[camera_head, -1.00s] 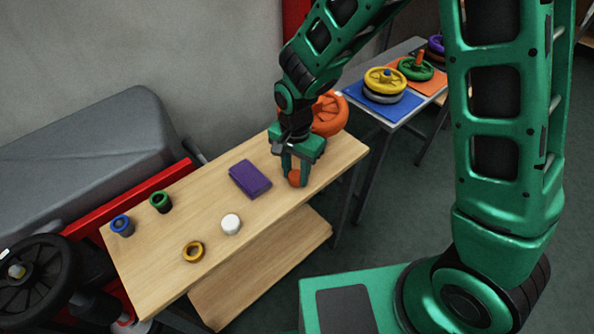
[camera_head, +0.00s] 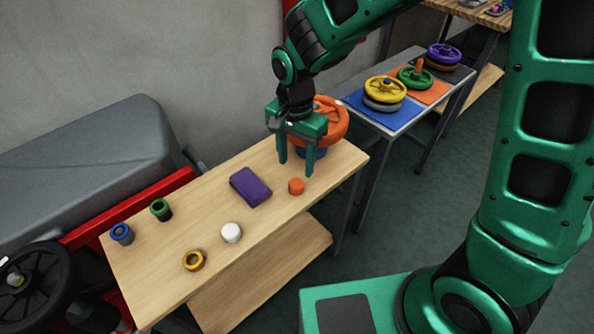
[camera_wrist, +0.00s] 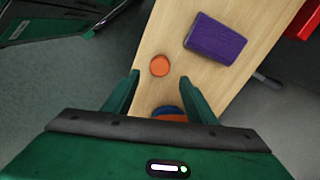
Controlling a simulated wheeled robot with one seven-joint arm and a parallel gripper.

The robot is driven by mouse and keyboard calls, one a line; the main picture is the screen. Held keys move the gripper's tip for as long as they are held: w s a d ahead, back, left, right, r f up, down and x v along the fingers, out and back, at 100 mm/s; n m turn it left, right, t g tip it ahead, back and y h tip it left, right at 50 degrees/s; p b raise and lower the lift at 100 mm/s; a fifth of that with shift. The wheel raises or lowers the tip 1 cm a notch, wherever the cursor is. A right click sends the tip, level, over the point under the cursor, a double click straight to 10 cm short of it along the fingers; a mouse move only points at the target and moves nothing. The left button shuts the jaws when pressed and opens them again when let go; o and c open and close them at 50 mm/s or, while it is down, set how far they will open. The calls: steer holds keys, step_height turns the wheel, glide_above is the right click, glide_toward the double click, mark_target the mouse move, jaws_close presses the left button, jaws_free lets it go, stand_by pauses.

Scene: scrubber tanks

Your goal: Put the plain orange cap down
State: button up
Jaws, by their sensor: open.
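The plain orange cap (camera_head: 296,186) stands on the wooden bench top near its right end. It also shows in the wrist view (camera_wrist: 160,66), beyond my fingertips and clear of them. My gripper (camera_head: 296,171) is open and empty, raised above and just behind the cap. In the wrist view its two green fingers (camera_wrist: 158,87) are spread wide with nothing between them at the tips.
A purple block (camera_head: 250,187), a white cap (camera_head: 231,233), a yellow ring (camera_head: 194,260), a green cap (camera_head: 161,210) and a blue cap (camera_head: 121,234) are on the bench (camera_head: 150,280). Bare wood surrounds the orange cap.

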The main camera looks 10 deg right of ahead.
steer(key=shift+r, duration=1.75)
steer(key=s+d+r, duration=0.2)
steer(key=d+r, duration=0.1)
steer(key=d, duration=0.7)
steer(key=s+d+r, duration=0.2)
steer(key=d+r, duration=0.1)
steer(key=d, duration=0.7)
steer(key=s+d+r+n, duration=0.1)
steer(key=s+d, duration=1.3)
steer(key=s, duration=0.3)
steer(key=shift+r+n, duration=0.3)
steer(key=shift+n, duration=0.1)
